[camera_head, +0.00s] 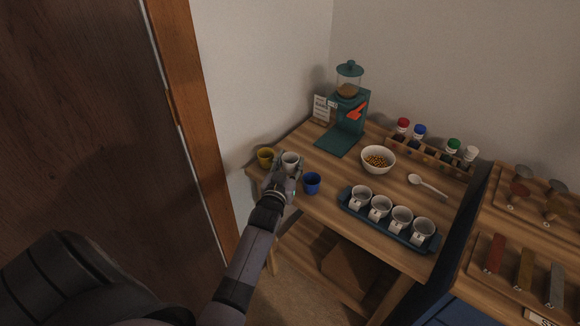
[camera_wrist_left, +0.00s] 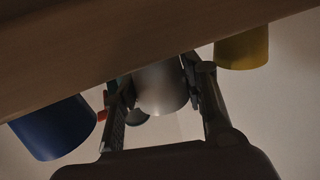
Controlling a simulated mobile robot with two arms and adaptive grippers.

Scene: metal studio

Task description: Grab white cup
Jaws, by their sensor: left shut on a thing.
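The white cup (camera_head: 290,160) stands at the left front part of the wooden table, between a yellow cup (camera_head: 266,156) and a blue cup (camera_head: 312,182). My left gripper (camera_head: 286,168) is shut on the white cup, with its fingers on either side of it. In the left wrist view, the white cup (camera_wrist_left: 160,88) shows between the two fingers of my left gripper (camera_wrist_left: 158,92). The blue cup (camera_wrist_left: 54,128) is to the left there and the yellow cup (camera_wrist_left: 242,50) to the upper right. I cannot tell whether the white cup touches the table. My right gripper is out of view.
A dark tray (camera_head: 387,227) with several white cups lies to the right on the table (camera_head: 325,209). Behind are a bowl (camera_head: 378,158), a teal grinder (camera_head: 348,115), a spoon (camera_head: 428,185) and a rack of colored-lid jars. A wooden door frame (camera_head: 190,95) stands left.

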